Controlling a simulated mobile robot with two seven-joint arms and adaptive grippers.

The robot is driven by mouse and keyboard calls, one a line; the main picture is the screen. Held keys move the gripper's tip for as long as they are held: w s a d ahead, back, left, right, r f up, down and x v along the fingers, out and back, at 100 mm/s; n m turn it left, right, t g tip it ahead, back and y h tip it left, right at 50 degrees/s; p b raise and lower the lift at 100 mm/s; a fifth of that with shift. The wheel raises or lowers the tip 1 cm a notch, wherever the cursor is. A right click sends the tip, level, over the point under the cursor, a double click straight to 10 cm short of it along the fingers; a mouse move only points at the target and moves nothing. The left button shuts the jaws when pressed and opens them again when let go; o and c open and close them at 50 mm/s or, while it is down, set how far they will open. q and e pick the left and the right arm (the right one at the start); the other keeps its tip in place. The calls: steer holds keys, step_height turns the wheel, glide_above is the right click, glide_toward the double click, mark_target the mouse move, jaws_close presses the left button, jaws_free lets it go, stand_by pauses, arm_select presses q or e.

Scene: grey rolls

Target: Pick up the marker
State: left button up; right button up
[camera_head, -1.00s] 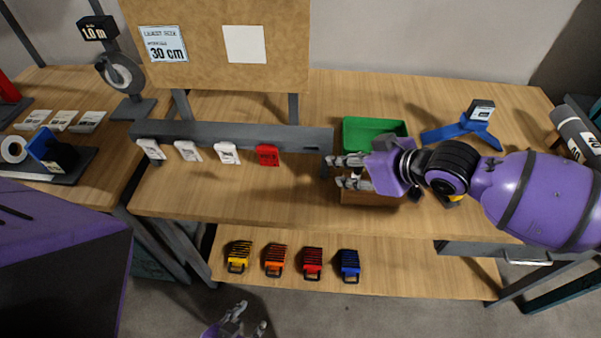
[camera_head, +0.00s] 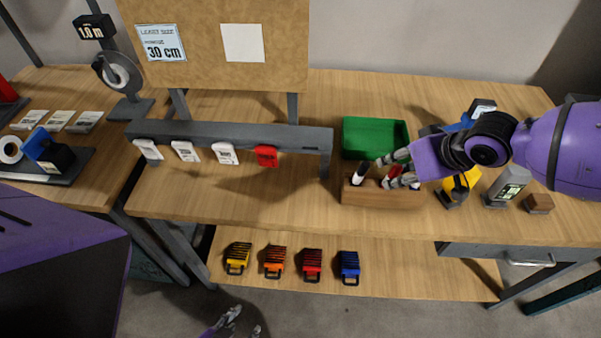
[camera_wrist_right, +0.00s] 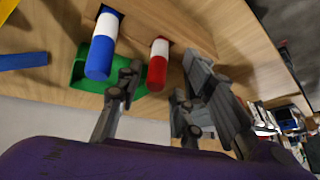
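A wooden block holder (camera_head: 375,193) stands near the front edge of the table. A white marker with a dark end (camera_head: 358,175) stands in its left part. In the right wrist view a red-and-white marker (camera_wrist_right: 157,66) and a blue-and-white marker (camera_wrist_right: 101,45) stand in holes in the wood. My right gripper (camera_head: 389,170) is at the holder, its fingers apart. In the wrist view its open fingers (camera_wrist_right: 160,78) lie either side of the red-and-white marker; contact is not clear. My left gripper (camera_head: 243,322) is low at the bottom edge, fingers apart, partly cut off.
A green bin (camera_head: 374,137) stands behind the holder. A grey rail (camera_head: 230,135) with white and red tags is to the left. A yellow item (camera_head: 459,185), a grey device (camera_head: 508,184) and a small brown block (camera_head: 538,203) are to the right. The lower shelf holds several coloured items.

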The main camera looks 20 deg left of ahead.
mark_target(390, 173)
steer(key=x, duration=0.3)
steer(key=shift+w+a+f, duration=0.15)
steer(key=shift+a+f, duration=0.1)
steer(key=shift+f, duration=0.05)
arm_select(q)
steer(key=shift+w+a, duration=0.1)
steer(key=shift+w, duration=0.05)
arm_select(e)
jaws_close()
steer(key=shift+r, duration=0.15)
arm_select(q)
steer(key=shift+w, duration=0.1)
arm_select(e)
step_height(390, 173, up, 10)
steer(key=shift+f, duration=0.1)
arm_select(q)
steer(key=shift+r, duration=0.1)
